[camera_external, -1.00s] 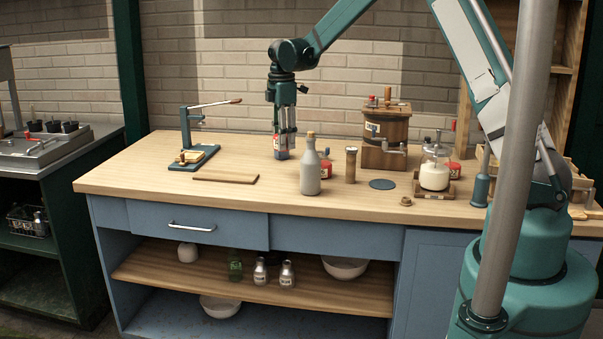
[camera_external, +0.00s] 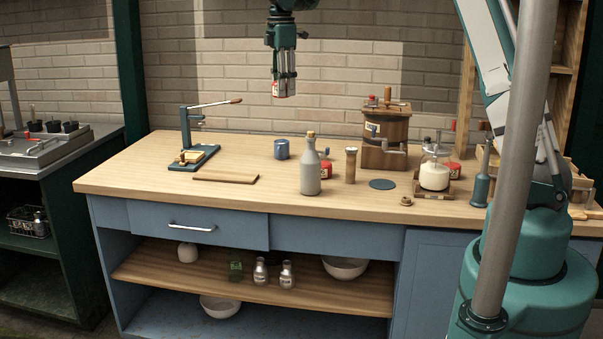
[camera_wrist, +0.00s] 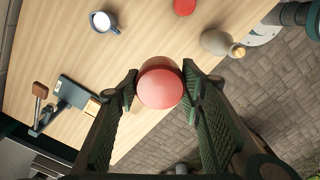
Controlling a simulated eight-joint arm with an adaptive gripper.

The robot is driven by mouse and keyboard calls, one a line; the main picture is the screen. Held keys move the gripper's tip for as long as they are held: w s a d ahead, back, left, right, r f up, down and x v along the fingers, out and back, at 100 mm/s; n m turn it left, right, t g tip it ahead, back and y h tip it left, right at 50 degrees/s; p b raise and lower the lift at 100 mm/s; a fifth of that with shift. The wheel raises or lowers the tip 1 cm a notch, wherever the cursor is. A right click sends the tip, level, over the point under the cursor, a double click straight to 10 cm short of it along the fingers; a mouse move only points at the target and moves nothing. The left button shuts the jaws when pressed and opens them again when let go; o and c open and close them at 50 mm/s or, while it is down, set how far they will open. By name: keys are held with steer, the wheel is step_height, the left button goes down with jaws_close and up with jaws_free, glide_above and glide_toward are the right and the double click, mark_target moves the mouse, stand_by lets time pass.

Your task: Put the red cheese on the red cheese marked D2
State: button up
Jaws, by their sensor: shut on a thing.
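My gripper (camera_external: 285,94) is high above the back of the worktop, pointing down. It is shut on a red cheese (camera_external: 276,89) with a pale label. In the wrist view the held cheese (camera_wrist: 160,86) sits between both fingers. Another red cheese (camera_external: 327,169) stands on the worktop, partly hidden behind a grey bottle (camera_external: 310,172); its top shows at the upper edge of the wrist view (camera_wrist: 184,6). A third red object (camera_external: 454,169) with a pale label stands partly hidden behind the glass jar. The label marks are too small to read.
A blue mug (camera_external: 282,149) stands below my gripper, left of the bottle. A pepper mill (camera_external: 351,165), wooden churn (camera_external: 386,137) and glass jar (camera_external: 435,175) stand to the right. A lever press (camera_external: 195,155) and board (camera_external: 225,177) are at the left.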

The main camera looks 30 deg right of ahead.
steer(key=r, duration=0.5)
steer(key=shift+d, duration=0.2)
steer(key=s+d+p, duration=0.1)
steer(key=s+d, duration=0.3)
steer(key=d, duration=0.5)
steer(key=s+d+p, duration=0.2)
steer(key=s+d, duration=0.2)
steer(key=d, duration=0.5)
steer(key=s+d+p, duration=0.1)
steer(key=s+d, duration=0.3)
steer(key=d, duration=0.6)
steer(key=s+d+n+p, duration=0.2)
steer(key=s+d+p, duration=0.2)
steer(key=s+d, duration=1.8)
step_height(320, 180, down, 18)
steer(key=s, duration=0.1)
steer(key=shift+s+a, duration=0.2)
steer(key=shift+a, duration=0.25)
steer(key=shift+f, duration=0.2)
steer(key=shift+f, duration=2.8)
